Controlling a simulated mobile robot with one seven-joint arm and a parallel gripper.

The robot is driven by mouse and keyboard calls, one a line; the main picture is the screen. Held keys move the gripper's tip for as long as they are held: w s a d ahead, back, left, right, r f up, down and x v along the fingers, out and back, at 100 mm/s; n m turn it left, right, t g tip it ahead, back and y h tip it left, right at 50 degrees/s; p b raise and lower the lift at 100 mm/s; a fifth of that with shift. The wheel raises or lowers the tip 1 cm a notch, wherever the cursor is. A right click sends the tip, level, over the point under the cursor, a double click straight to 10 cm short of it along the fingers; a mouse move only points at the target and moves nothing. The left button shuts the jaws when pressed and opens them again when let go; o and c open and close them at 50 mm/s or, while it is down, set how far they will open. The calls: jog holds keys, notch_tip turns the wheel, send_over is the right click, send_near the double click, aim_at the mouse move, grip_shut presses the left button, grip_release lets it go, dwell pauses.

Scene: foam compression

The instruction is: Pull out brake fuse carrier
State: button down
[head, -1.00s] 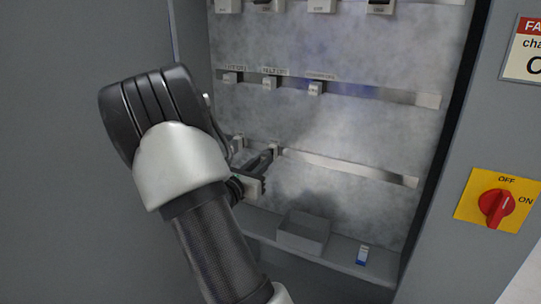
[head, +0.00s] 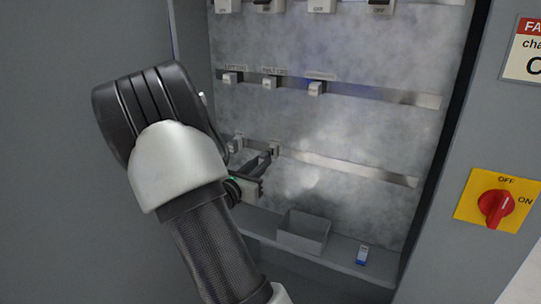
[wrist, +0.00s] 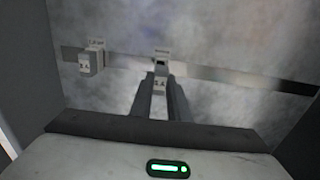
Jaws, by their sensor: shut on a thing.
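My gripper (head: 266,159) is in front of the lower rail in the head view. In the wrist view, its two dark fingers (wrist: 160,79) are shut on a small light-grey fuse carrier (wrist: 160,87). Behind and above the carrier, its holder (wrist: 161,58) on the rail shows a dark slot; it also shows in the head view (head: 274,150). The carrier sits just in front of the holder; I cannot tell whether they still touch. The label above the holder is too small to read. A second fuse unit (wrist: 91,61) with its carrier in place sits to the left.
Several fuse units line the middle rail (head: 390,95). A red rotary switch (head: 496,204) is on the right panel. The lower rail's right part is bare.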

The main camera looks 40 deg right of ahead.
jog(key=shift+v, duration=2.35)
